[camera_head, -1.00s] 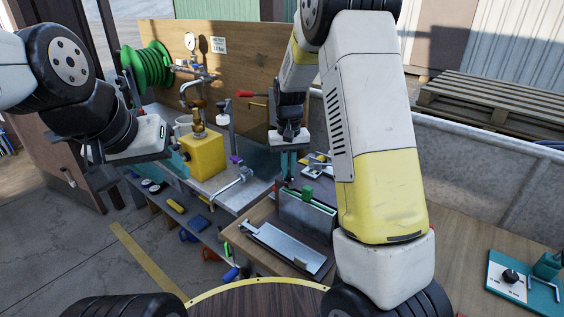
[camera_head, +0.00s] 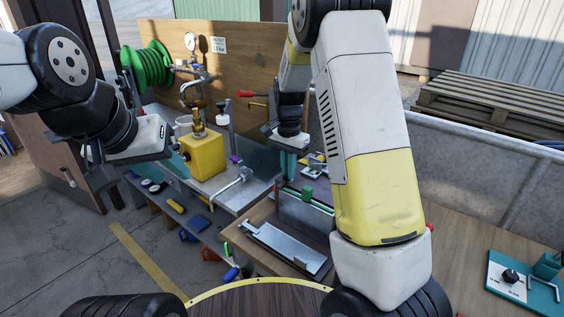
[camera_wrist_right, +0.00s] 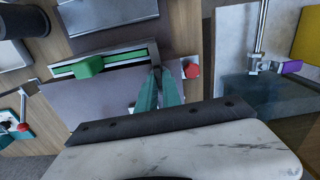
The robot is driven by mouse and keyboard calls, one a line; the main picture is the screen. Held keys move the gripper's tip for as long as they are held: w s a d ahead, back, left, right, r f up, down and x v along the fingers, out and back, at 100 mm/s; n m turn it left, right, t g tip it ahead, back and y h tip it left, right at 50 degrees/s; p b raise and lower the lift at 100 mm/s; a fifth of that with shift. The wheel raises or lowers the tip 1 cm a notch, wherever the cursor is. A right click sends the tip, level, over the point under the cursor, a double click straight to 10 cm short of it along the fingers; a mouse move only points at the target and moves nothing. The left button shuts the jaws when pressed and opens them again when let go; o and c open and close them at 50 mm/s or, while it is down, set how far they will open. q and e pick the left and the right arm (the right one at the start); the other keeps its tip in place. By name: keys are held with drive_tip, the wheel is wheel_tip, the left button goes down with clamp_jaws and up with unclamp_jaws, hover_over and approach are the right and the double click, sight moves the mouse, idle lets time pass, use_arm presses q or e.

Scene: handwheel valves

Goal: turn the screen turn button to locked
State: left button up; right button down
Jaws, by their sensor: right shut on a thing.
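The upright grey screen unit (camera_head: 306,211) with green parts stands on the wooden bench. In the right wrist view its grey panel (camera_wrist_right: 92,106) and a green block (camera_wrist_right: 88,67) show. My right gripper (camera_head: 286,172) reaches down at its left end. Its teal fingers, also in the right wrist view (camera_wrist_right: 158,80), close at the frame's edge on a small dark piece that appears to be the turn button; the fingers mostly hide it. A red spot (camera_wrist_right: 191,70) lies just right of the fingertips. My left gripper (camera_head: 132,155) is away to the left; its jaw opening is unclear.
A yellow box (camera_head: 205,157) with brass fittings and a clamp (camera_head: 232,185) stand left of the unit. A teal fixture with a black knob (camera_head: 510,276) is at far right. My right arm hides part of the bench.

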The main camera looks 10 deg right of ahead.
drive_tip(key=shift+m, duration=0.4)
drive_tip(key=c, duration=1.5)
unclamp_jaws()
wheel_tip(320, 180, up, 8)
drive_tip(key=shift+f, duration=0.1)
drive_tip(key=s+d+r+n+t, duration=0.1)
drive_tip(key=s+r+n+t, duration=0.1)
drive_tip(key=s, duration=0.6)
drive_tip(key=s+d+r+n+t+y, duration=0.1)
drive_tip(key=s+r+n, duration=0.3)
drive_tip(key=s, duration=0.5)
drive_tip(key=s+d+r+n+t+y, duration=0.1)
drive_tip(key=s+r+n+t, duration=0.2)
drive_tip(key=s+r, duration=0.2)
drive_tip(key=shift+s+d+r+n, duration=0.1)
drive_tip(key=shift+s+r+n, duration=0.1)
drive_tip(key=shift+s, duration=0.7)
drive_tip(key=shift+s+r+n, duration=0.1)
drive_tip(key=shift+s+n, duration=0.1)
drive_tip(key=shift+s, duration=0.65)
